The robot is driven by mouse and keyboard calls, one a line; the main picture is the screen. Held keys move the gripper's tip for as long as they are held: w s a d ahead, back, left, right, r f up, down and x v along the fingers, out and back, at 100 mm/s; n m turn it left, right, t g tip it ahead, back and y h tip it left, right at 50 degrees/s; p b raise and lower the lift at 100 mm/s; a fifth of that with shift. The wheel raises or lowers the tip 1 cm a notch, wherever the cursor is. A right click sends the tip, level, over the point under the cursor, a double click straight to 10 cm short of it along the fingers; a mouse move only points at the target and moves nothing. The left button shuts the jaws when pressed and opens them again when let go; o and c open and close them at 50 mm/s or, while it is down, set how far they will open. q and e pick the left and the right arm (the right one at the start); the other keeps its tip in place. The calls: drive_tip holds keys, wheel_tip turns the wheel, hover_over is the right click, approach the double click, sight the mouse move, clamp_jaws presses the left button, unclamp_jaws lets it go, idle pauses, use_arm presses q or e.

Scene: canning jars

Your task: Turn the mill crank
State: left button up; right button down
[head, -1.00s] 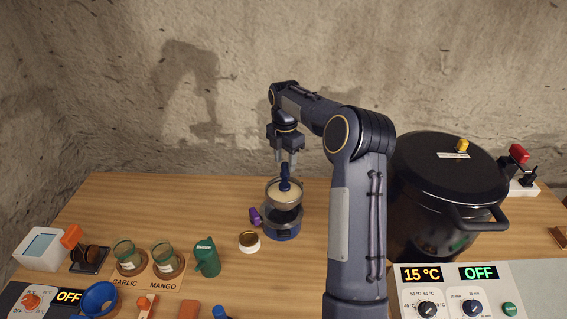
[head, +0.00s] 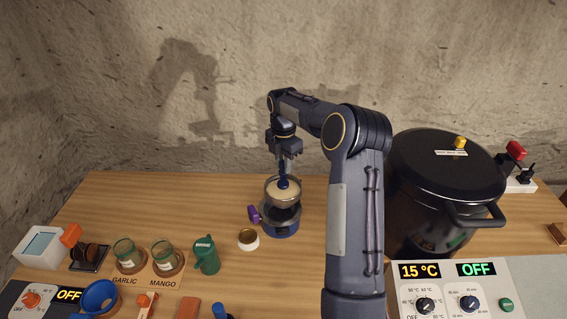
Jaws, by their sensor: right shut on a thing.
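The mill (head: 281,222) stands on the table, with a blue base, a metal bowl on top and pale contents in the bowl. Its blue crank knob (head: 283,182) stands up from the middle of the bowl. My right gripper (head: 284,168) points down above the mill and is shut on the upright blue handle. The fingers partly hide the handle's upper end. My left gripper is not in the head view.
A small white jar (head: 248,239) and a purple piece (head: 254,214) sit close left of the mill. A green can (head: 206,255) and two glass jars stand further left. A big black pot (head: 445,190) stands at right. The table behind the mill is clear.

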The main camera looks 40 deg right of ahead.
drive_tip(key=shift+s+d, duration=0.1)
